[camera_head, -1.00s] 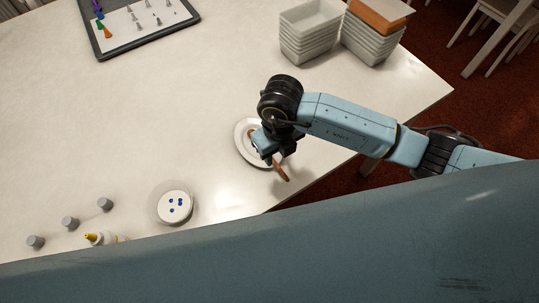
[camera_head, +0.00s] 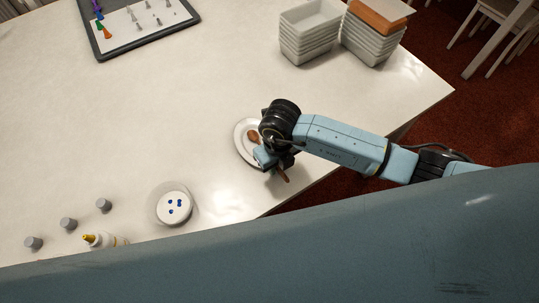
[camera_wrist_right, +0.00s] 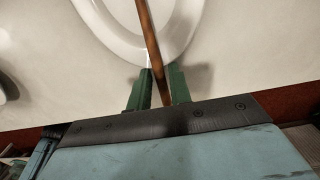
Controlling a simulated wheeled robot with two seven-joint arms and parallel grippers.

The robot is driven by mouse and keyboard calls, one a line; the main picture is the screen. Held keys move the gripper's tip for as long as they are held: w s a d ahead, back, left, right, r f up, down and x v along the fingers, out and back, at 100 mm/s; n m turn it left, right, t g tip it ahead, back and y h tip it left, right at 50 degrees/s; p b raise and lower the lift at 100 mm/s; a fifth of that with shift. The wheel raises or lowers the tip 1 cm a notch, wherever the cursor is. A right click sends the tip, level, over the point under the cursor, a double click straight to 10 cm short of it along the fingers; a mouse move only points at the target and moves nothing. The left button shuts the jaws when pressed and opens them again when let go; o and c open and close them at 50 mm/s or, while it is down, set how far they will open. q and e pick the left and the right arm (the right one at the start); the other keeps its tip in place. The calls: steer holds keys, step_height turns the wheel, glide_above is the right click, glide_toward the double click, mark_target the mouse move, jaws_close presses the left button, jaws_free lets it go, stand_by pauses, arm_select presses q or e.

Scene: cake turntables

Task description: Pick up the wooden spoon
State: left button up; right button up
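The wooden spoon (camera_head: 284,176) lies across a white oval plate (camera_head: 240,141), its bowl on the plate and its handle reaching past the rim toward the table's front edge. My right gripper (camera_head: 268,160) is over the plate's near rim and hides the middle of the spoon. In the right wrist view, the spoon's handle (camera_wrist_right: 153,50) runs between the two green fingers of my right gripper (camera_wrist_right: 159,85). The fingers are apart, with a small gap beside the handle. My left gripper is not in view.
A round white dish with blue dots (camera_head: 174,204) stands to the left, near a yellow-tipped bottle (camera_head: 103,240) and several grey cylinders (camera_head: 69,223). Stacked white containers (camera_head: 308,37) and a dark-framed tray (camera_head: 110,52) are at the back. The middle of the table is clear.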

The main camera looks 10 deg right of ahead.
jaws_close()
step_height(320, 180, up, 10)
steer(key=p, duration=0.1)
stand_by(0.4)
